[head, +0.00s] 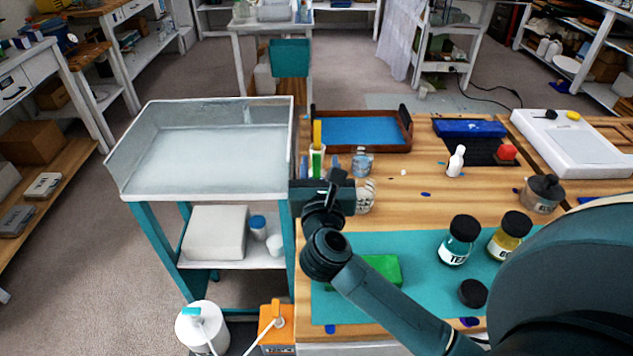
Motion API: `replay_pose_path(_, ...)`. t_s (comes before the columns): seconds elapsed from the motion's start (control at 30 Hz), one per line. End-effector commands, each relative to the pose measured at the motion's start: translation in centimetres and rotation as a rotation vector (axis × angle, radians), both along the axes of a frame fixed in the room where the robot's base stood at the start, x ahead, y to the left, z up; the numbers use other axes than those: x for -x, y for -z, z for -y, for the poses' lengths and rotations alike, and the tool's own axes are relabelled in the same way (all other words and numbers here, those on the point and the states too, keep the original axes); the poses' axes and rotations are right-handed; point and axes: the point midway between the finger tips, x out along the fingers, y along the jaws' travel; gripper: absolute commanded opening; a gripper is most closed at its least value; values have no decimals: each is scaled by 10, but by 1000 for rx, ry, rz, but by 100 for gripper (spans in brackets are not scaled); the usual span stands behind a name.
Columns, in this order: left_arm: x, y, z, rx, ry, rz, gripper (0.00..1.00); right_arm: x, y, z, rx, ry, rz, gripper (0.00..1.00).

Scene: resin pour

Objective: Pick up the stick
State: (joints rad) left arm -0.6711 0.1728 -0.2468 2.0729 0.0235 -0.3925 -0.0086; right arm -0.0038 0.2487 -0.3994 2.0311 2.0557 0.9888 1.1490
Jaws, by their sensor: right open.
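A thin upright yellow stick-like piece (317,132) shows just beyond my right gripper, at the left edge of the wooden table. A green and white part shows directly below it; I cannot tell whether that is a holder or part of the same thing. My right gripper (320,168) is open and points away from me. Bluish tips show on either side of the green and white part, apart from each other. The gripper body hides the lower end, and I cannot tell whether anything touches. My left gripper is not in view.
A brown tray with a blue bottom (358,130) lies behind. Clear jars (362,163) stand right of the gripper. A green block (376,270) and dark-capped jars (460,240) are on the teal mat (420,297). A grey-topped cart (205,160) stands left.

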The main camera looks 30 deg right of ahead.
Motion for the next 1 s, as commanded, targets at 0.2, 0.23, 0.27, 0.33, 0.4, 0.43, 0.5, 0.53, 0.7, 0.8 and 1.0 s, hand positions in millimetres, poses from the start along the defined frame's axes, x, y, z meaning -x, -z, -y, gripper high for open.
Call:
replay_pose_path(0.2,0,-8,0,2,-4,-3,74,-30,-2,8,4,2,2,41)
replay_pose_path(0.23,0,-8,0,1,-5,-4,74,-34,-1,10,5,2,1,41)
replay_pose_path(0.27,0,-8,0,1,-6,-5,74,-37,-1,11,4,1,2,41)
replay_pose_path(0.33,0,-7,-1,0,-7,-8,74,-44,0,14,3,0,2,41)
replay_pose_path(0.4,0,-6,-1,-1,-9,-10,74,-48,1,16,3,0,1,41)
replay_pose_path(0.43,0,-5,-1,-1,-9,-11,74,-48,1,16,2,0,0,41)
replay_pose_path(0.5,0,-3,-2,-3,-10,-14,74,-49,2,17,1,-1,0,41)
replay_pose_path(0.53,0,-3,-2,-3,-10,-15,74,-49,2,17,1,-1,0,41)
replay_pose_path(0.7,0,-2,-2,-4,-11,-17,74,-48,2,16,1,-1,0,36)
replay_pose_path(0.8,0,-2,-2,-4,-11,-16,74,-48,2,16,1,0,0,28)
replay_pose_path(1.0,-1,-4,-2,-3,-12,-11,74,-48,2,16,0,0,1,11)
